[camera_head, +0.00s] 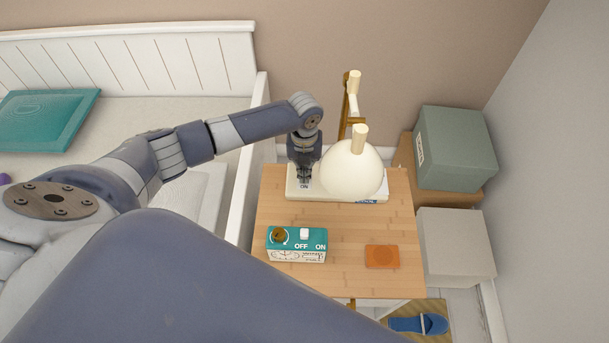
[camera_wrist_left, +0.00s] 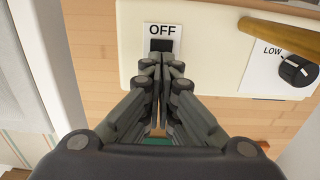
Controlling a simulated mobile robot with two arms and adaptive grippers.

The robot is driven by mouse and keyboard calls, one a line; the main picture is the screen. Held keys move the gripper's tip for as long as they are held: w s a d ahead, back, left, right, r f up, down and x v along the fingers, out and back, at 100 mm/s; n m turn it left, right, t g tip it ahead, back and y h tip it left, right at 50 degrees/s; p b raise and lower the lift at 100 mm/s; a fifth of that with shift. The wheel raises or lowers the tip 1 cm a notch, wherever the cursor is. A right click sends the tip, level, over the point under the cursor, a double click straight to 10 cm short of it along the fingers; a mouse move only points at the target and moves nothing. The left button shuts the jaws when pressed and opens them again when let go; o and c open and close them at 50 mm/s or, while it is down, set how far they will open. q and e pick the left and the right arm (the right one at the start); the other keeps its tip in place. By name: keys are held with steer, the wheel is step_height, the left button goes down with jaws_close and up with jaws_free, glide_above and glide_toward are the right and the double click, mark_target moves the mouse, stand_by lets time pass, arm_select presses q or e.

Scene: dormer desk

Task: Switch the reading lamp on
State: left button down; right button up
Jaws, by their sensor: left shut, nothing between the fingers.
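The reading lamp has a cream shade (camera_head: 350,172) and a wooden stem (camera_head: 345,115), and stands at the back of the bedside table. Its cream base (camera_head: 293,192) also shows in the left wrist view (camera_wrist_left: 205,70), with a black switch (camera_wrist_left: 161,45) below an OFF label and a dial (camera_wrist_left: 298,70) marked LOW. My left gripper (camera_head: 304,180) is shut and empty, pointing down at the base left of the shade. In the left wrist view its fingertips (camera_wrist_left: 161,60) overlap the switch's lower edge; I cannot tell whether they touch. My right gripper is not in view.
A teal box (camera_head: 297,256) with a brown knob, white switch and OFF and ON labels stands at the table's front left. An orange coaster (camera_head: 382,257) lies to its right. The table top (camera_head: 345,225) between them and the lamp is clear. Boxes (camera_head: 455,148) stand right of the table.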

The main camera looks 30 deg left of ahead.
arm_select(q)
steer(key=shift+f+b, duration=0.55)
steer(key=shift+f, duration=0.4)
stand_by(0.5)
step_height(320, 180, up, 7)
steer(key=p, duration=0.7)
stand_by(0.4)
